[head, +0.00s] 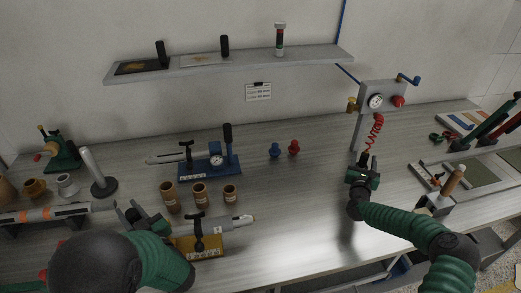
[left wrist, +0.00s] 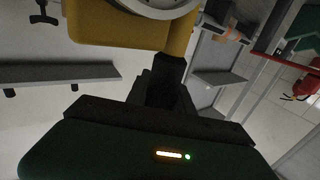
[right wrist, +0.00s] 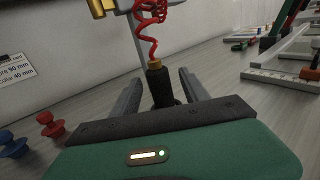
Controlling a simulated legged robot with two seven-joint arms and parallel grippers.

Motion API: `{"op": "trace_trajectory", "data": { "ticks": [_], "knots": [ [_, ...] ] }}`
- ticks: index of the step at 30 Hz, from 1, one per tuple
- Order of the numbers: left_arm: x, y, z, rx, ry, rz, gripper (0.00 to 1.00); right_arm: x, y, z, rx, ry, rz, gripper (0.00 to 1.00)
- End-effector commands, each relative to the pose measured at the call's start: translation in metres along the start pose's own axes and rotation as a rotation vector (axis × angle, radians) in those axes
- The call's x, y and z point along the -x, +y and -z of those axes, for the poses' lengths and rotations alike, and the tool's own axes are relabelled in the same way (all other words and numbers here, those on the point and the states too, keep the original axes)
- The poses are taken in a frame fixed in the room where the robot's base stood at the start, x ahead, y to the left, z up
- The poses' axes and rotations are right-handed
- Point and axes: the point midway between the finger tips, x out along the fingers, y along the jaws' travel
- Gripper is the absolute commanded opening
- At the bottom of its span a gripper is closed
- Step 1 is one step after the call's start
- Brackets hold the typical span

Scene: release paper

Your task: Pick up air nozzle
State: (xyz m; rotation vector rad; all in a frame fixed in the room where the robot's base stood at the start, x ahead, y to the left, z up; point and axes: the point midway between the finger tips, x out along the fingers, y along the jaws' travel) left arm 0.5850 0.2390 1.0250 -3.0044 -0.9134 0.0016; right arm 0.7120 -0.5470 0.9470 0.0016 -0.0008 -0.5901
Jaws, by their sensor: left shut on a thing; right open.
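The air nozzle (head: 364,160) is black with a brass-coloured top and hangs from a red coiled hose (head: 374,132). In the right wrist view the nozzle (right wrist: 159,84) stands between the spread fingers of my right gripper (right wrist: 160,90), with a gap on each side. In the head view my right gripper (head: 362,172) is just below the hose. My left gripper (head: 152,222) is shut at the left side of the yellow clamp fixture (head: 209,246). In the left wrist view its fingers (left wrist: 165,72) meet the yellow base (left wrist: 130,30); the exact contact is hidden.
A gauge stand (head: 383,97) rises behind the nozzle. A blue knob (head: 275,150) and a red knob (head: 294,148) stand left of it. A blue clamp fixture (head: 212,168) and brown cups (head: 200,194) are left of centre. The table between the knobs and my right arm is clear.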

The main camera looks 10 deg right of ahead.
Motion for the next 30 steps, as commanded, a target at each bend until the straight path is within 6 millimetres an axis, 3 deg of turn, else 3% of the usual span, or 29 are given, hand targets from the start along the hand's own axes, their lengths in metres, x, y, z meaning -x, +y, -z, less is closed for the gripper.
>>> {"op": "trace_trajectory", "data": {
  "ticks": [3, 10, 22, 30],
  "knots": [
    [0.0001, 0.0006, 0.0006, 0.001, 0.001, -0.001, 0.00, -0.0111, 0.0001, 0.0004, 0.001, 0.001, 0.000, 0.53],
    [0.0003, 0.0007, 0.0006, 0.001, 0.001, -0.002, 0.00, -0.0123, -0.0003, 0.0004, 0.001, 0.001, -0.001, 0.52],
    [0.0004, 0.0007, 0.0006, 0.001, 0.001, -0.002, 0.00, -0.0120, -0.0002, 0.0002, 0.001, 0.001, -0.001, 0.00],
    [0.0004, 0.0007, 0.0007, 0.001, 0.001, -0.002, 0.00, -0.0120, -0.0002, -0.0004, 0.002, 0.000, -0.001, 0.00]
  ]
}}
